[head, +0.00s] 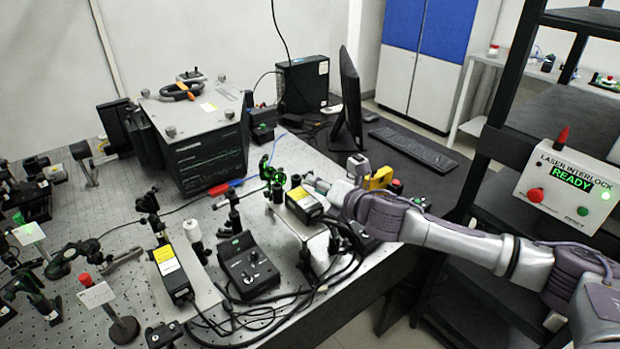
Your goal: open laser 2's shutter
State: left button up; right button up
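Two black laser heads with yellow labels are in the head view. One laser head (303,206) sits on a raised plate near the middle of the bench. The other laser head (170,272) stands at the front left on its own plate. I cannot read which of them is laser 2, and no shutter is clear to see. My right gripper (316,184) is at the far end of the middle laser head, close to it. Its fingers are too small and partly hidden to show their opening or any contact. My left gripper is not in view.
A black controller box (248,267) with knobs stands between the lasers, with cables along the front edge. A large instrument (205,150) and a monitor (349,100) stand behind. The laser interlock box (565,187) at right shows a green READY.

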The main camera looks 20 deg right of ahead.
jog(key=x, duration=0.2)
jog(key=shift+w+a, duration=0.1)
jog(key=shift+w, duration=0.25)
jog(key=shift+w+f, duration=0.15)
jog(key=shift+w, duration=0.05)
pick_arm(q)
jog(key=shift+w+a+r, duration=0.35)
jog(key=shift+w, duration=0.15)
pick_arm(e)
grip_shut()
